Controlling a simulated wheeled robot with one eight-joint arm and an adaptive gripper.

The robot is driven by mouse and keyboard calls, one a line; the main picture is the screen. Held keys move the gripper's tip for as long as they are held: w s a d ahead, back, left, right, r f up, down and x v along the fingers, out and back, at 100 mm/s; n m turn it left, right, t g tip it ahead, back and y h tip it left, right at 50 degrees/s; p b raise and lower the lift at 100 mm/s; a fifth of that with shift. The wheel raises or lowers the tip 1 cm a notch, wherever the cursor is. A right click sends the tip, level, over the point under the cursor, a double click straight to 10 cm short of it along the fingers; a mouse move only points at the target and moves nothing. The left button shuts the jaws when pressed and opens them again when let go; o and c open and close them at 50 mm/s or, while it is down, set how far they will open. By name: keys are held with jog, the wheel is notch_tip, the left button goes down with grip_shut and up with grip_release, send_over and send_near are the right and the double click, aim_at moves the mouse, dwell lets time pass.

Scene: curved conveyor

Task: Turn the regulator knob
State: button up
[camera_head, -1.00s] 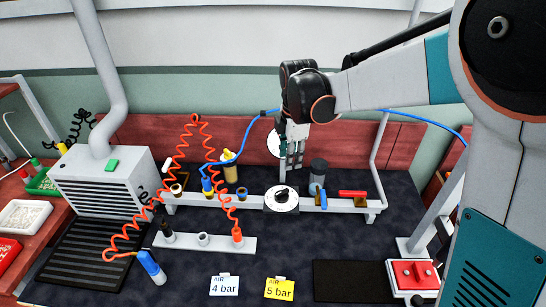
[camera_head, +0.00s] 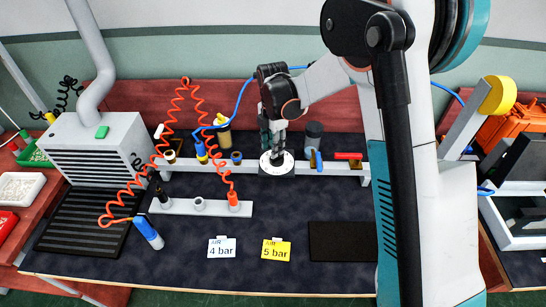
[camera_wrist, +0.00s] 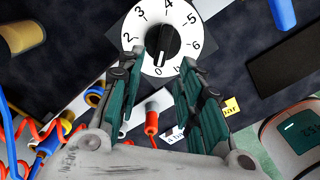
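The regulator knob (camera_wrist: 164,42) is a black bar-shaped grip on a round white dial (camera_wrist: 142,40) with black numerals. In the wrist view its white mark points toward the 0 at the dial's lower edge. In the head view the white dial (camera_head: 285,168) sits on the grey rail, with the knob mostly hidden by my gripper (camera_head: 273,150). My gripper is over the dial, pointing down. In the wrist view its two teal-and-black fingers are apart with nothing held (camera_wrist: 157,68); the knob shows just past the fingertips. Contact cannot be told.
A blue-capped valve (camera_head: 313,158) and a red handle (camera_head: 349,156) are right of the dial on the rail (camera_head: 335,168). Orange coiled hoses (camera_head: 212,148) and a white fitting block (camera_head: 180,207) are left. Cards for 4 bar (camera_head: 222,247) and 5 bar (camera_head: 276,249) lie in front.

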aim_at(277, 158)
jog(key=shift+f+b, duration=0.55)
jog(key=shift+f, duration=1.8)
grip_shut()
